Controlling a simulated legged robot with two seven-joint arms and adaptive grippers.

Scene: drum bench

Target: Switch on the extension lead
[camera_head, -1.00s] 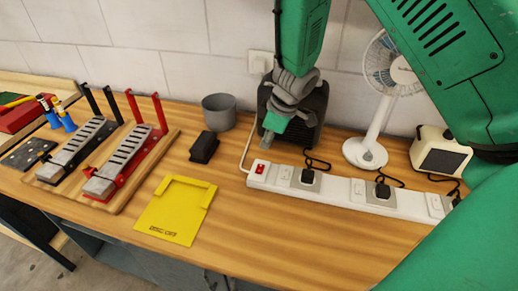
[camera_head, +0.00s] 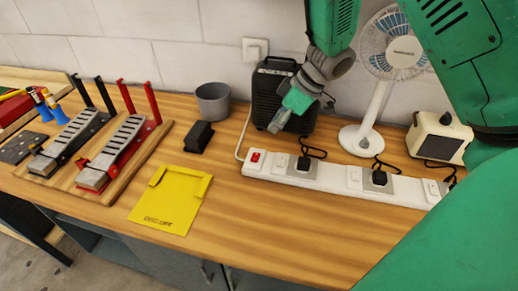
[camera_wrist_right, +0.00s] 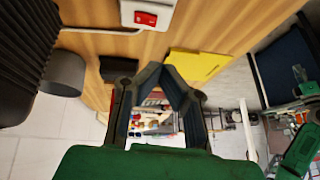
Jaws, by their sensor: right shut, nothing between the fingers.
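The white extension lead (camera_head: 330,180) lies along the back right of the bench, with black plugs in some of its sockets. Its red switch (camera_head: 255,157) is at the left end; I cannot tell which way the rocker is tipped. The switch also shows at the top of the right wrist view (camera_wrist_right: 146,18). My right gripper (camera_head: 274,126) is shut and empty, tilted down to the left, above and behind the switch end and apart from it. Its fingers meet in the right wrist view (camera_wrist_right: 166,74). My left gripper is out of view.
A black box (camera_head: 283,92) stands behind the gripper. A fan (camera_head: 378,95) and a cream device (camera_head: 438,140) stand behind the lead. A grey cup (camera_head: 213,103), black block (camera_head: 198,137), yellow plate (camera_head: 170,198) and pedal board (camera_head: 110,190) are left. Bench front is clear.

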